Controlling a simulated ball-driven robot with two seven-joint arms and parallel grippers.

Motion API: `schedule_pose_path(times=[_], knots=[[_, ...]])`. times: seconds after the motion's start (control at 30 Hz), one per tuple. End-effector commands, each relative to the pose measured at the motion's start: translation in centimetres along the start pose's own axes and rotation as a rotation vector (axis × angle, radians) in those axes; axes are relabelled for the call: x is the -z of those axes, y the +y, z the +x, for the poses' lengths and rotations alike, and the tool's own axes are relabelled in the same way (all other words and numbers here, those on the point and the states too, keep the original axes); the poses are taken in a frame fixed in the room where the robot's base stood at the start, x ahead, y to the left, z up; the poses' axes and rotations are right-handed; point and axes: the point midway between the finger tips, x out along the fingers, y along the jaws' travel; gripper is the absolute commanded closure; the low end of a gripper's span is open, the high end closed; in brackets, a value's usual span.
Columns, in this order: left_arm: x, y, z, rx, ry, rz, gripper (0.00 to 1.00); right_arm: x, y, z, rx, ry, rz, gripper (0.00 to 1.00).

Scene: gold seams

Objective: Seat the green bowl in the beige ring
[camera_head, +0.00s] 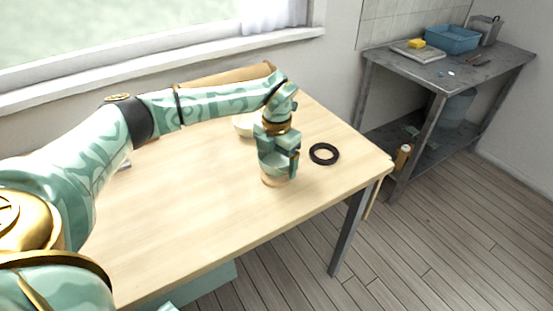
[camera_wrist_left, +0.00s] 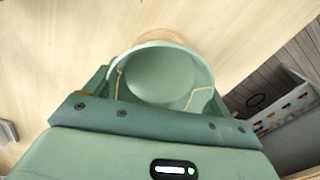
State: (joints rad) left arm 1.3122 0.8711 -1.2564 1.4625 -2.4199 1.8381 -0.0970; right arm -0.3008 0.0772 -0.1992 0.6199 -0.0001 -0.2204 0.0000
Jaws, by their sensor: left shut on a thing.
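My left gripper (camera_head: 279,166) points down over the table and is shut on the green bowl. In the left wrist view the bowl (camera_wrist_left: 158,76) sits between the fingers, its open mouth facing the camera and thin gold seams on its wall. The beige ring (camera_head: 271,181) shows at the table just under the gripper, and its edge shows beyond the bowl's rim in the wrist view (camera_wrist_left: 160,36). The bowl looks right over the ring; I cannot tell whether it touches it. In the head view the gripper mostly hides the bowl. My right gripper is out of view.
A pale bowl-like thing (camera_head: 243,124) stands behind, partly hidden by my arm. A metal side table (camera_head: 445,75) with a blue bin (camera_head: 452,39) is farther right. The front tabletop is clear.

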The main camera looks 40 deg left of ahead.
Motion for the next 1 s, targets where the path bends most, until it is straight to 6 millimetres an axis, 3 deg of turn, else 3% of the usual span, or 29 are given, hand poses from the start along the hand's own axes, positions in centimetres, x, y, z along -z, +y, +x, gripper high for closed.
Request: schedule_pose_path(times=[1.0], knots=[[0.0,0.0,1.1,0.0,0.0,0.0,0.44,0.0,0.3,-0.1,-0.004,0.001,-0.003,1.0]])
